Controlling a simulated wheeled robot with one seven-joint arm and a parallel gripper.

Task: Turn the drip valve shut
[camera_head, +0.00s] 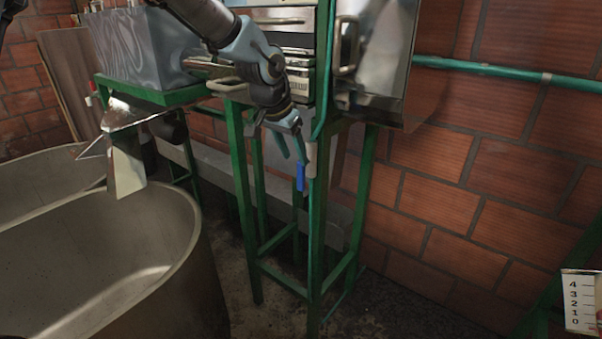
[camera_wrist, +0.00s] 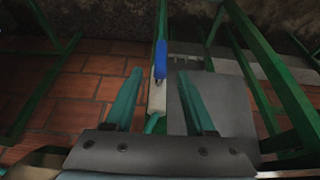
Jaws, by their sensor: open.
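The drip valve has a blue lever handle (camera_head: 300,177) that hangs down beside a green frame leg, below a pale valve body (camera_head: 310,158). In the wrist view the blue handle (camera_wrist: 160,60) lies midway between the fingertips and a little beyond them, with the pale body (camera_wrist: 157,98) nearer. My gripper (camera_head: 291,156) is open, with its teal fingers pointing down close to the valve. In the wrist view my gripper (camera_wrist: 160,71) shows clear gaps on both sides of the valve. I cannot tell whether a finger touches it.
Green frame legs (camera_head: 316,240) stand right at the valve. A metal machine with a box (camera_head: 380,60) is above. Large metal tanks (camera_head: 110,265) fill the lower left. A brick wall (camera_head: 450,170) with a green pipe (camera_head: 490,70) is behind; floor between the legs is open.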

